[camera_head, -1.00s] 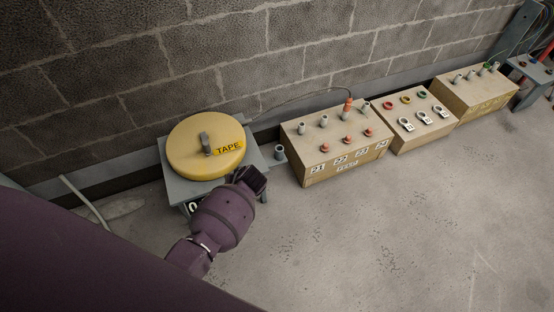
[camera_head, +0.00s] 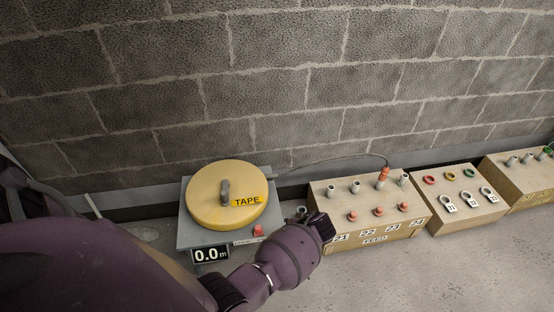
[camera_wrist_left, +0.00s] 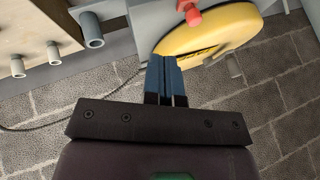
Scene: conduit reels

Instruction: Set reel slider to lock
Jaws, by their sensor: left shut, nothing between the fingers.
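The yellow tape reel (camera_head: 227,195) with a grey handle and a TAPE label lies on a grey stand (camera_head: 190,235). A red slider knob (camera_head: 258,230) sits at the stand's front right, above a small white label strip (camera_head: 246,241) too small to read fully. A display (camera_head: 210,254) reads 0.0 m. My left gripper (camera_head: 325,228) is right of the knob, in front of the conduit box. In the left wrist view its blue fingers (camera_wrist_left: 167,75) are shut and empty; the red knob (camera_wrist_left: 189,14) shows just beyond their tips, seemingly apart. My right gripper is not in view.
A wooden box (camera_head: 378,240) with grey pipe stubs and red buttons, numbered 21 to 24, stands right of the stand. More boxes (camera_head: 465,215) follow to the right. A thin cable (camera_head: 330,160) runs along the block wall. The floor in front is clear.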

